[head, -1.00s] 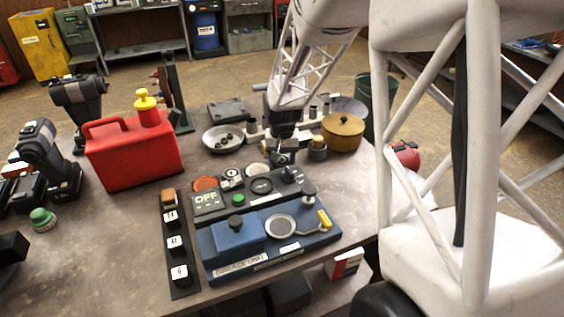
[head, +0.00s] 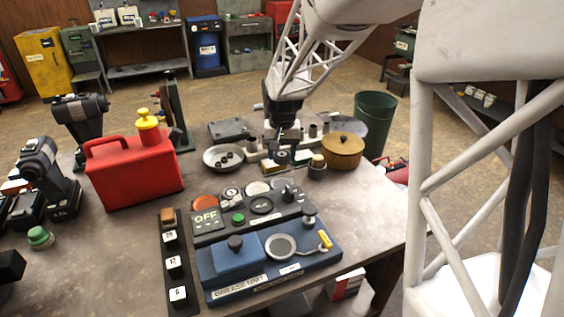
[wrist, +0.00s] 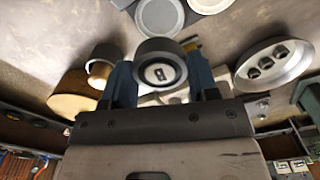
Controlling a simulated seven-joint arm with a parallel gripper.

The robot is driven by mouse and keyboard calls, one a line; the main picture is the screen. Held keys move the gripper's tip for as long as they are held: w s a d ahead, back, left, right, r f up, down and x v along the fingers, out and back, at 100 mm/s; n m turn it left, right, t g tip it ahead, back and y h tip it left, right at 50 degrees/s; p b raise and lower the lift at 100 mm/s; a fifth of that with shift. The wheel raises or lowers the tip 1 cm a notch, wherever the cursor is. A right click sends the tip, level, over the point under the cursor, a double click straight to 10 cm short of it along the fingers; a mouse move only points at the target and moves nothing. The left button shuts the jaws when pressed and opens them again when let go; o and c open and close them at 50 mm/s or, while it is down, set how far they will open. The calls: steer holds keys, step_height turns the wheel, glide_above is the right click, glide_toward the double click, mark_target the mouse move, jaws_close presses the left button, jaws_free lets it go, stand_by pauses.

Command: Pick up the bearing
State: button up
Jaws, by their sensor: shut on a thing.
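My gripper (wrist: 161,80) shows in the wrist view with its two blue fingers on either side of the bearing (wrist: 160,72). The bearing is a short dark ring with a pale grey face and a small dark mark in its middle. The fingers are shut on it. In the head view my gripper (head: 286,140) is over the back part of the bench, behind the control panel and right of the metal bowl. The bearing is small there, and its clearance from the things below is hard to tell.
A metal bowl (head: 212,162) with several small dark parts is left of my gripper. A brown lidded pot (head: 343,152) and a wood-topped cylinder (head: 317,169) are to the right. The blue grease unit (head: 235,279) and OFF panel (head: 206,217) stand in front. A red can (head: 132,172) is further left.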

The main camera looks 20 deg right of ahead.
steer(key=shift+r, duration=0.4)
steer(key=shift+s, duration=0.1)
stand_by(0.3)
steer(key=shift+s+a+r, duration=0.15)
steer(key=shift+s+a, duration=0.3)
steer(key=shift+s, duration=0.2)
steer(key=s+a+r+n, duration=0.1)
steer(key=s+a+n, duration=0.35)
steer(key=s, duration=0.75)
glide_toward(280, 247)
steer(key=shift+w, duration=0.1)
steer(key=shift+f, duration=0.2)
steer(key=shift+f, duration=2.7)
steer(key=shift+f, duration=0.6)
